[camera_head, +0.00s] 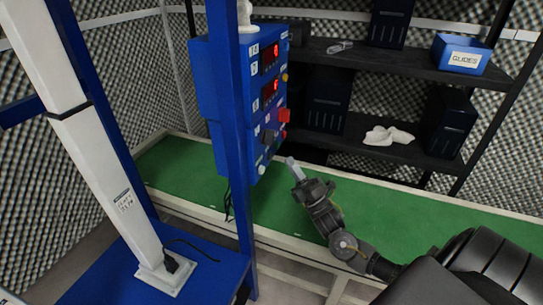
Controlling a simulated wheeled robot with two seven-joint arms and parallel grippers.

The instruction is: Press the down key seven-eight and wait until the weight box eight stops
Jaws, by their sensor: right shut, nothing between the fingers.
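A blue control box (213,85) stands on a blue post at the centre left. Its right face carries two red-lit displays (268,59), a red knob or key (284,115) and other small keys and labels; the labels are too small to read. My right gripper (290,161) is shut and empty, just right of and below the lower part of this panel, apart from it as far as I can see. I cannot pick out the down key seven-eight by its label. No weight box marked eight can be made out. My left gripper is not in view.
A green-topped bench (400,215) runs below my right arm. A dark shelf (400,68) behind holds a blue GLIDES bin (461,55), dark boxes and a white cloth-like item (388,136). A white column (100,165) stands on a blue base at left. Patterned foam walls surround the place.

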